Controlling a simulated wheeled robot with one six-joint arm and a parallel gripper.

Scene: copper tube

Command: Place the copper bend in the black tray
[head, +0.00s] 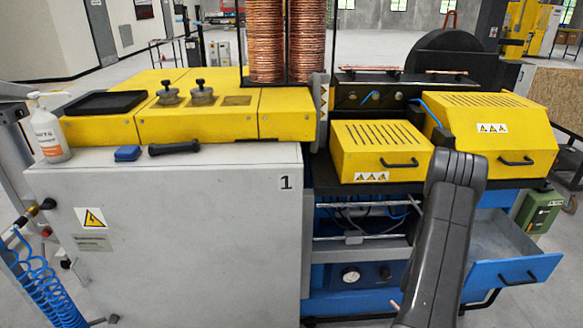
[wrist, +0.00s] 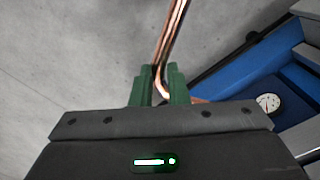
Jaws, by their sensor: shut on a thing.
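The copper bend (wrist: 172,35) is between the green fingers of my gripper (wrist: 160,74) in the wrist view. The fingers are shut on it, and its tube runs up and away past the fingertips. A small copper-coloured tip (head: 395,305) shows beside my arm at the bottom of the head view; the gripper itself is hidden there. The black tray (head: 105,103) is a shallow, empty-looking tray on the yellow machine top at the left of the head view, far from my arm.
A white bottle (head: 50,130) stands beside the tray. A blue block (head: 127,153) and a black handle-like object (head: 174,148) lie on the grey cabinet top. Tall copper coils (head: 265,40) rise behind. An open blue drawer (head: 505,265) juts out at the right.

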